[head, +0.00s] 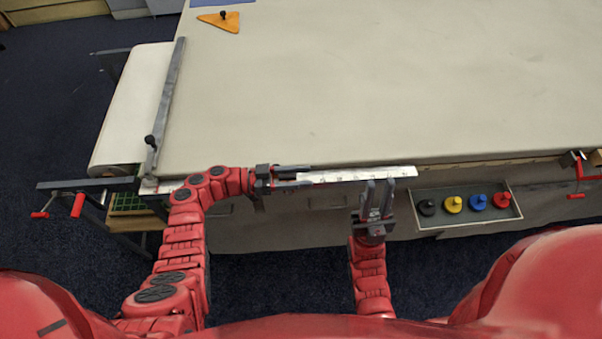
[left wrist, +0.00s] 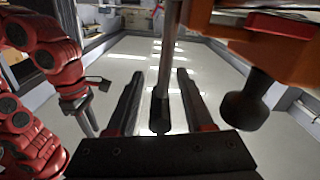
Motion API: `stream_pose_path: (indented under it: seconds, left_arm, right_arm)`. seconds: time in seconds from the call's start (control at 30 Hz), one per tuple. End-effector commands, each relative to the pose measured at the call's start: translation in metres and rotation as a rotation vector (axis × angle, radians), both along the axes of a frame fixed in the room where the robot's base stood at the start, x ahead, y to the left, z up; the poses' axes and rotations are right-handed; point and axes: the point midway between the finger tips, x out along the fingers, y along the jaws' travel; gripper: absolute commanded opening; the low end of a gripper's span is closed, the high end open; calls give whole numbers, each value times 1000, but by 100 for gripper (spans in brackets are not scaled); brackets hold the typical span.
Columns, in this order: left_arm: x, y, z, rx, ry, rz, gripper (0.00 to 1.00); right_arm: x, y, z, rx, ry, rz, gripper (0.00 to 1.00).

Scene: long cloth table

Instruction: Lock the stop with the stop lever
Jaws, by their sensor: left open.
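In the head view the stop and lever cannot be made out at the gripper. My right gripper (head: 378,184) is open and empty below the ruler.
A tray (head: 432,222) with black, yellow, blue and red knobbed pieces hangs at the front right. A long grey bar (head: 168,100) lies along the table's left end. Red cranks (head: 77,205) stick out at left and another (head: 578,172) at right. The cloth tabletop (head: 380,80) is mostly clear.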

Motion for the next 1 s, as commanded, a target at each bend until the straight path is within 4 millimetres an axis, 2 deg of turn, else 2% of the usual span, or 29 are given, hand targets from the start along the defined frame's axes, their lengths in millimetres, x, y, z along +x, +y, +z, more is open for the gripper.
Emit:
stream_pose_path:
  seconds: [0.27, 0.53, 1.0]
  left_arm:
    - [0, -1, 0, 0, 0, 0, 50]
    - [0, -1, 0, -1, 0, 0, 2]
    - [0, -1, 0, -1, 0, 0, 0]
  right_arm:
    - [0, 0, 0, 0, 0, 0, 27]
    - [0, 0, 0, 0, 0, 0, 27]
    - [0, 0, 0, 0, 0, 0, 27]
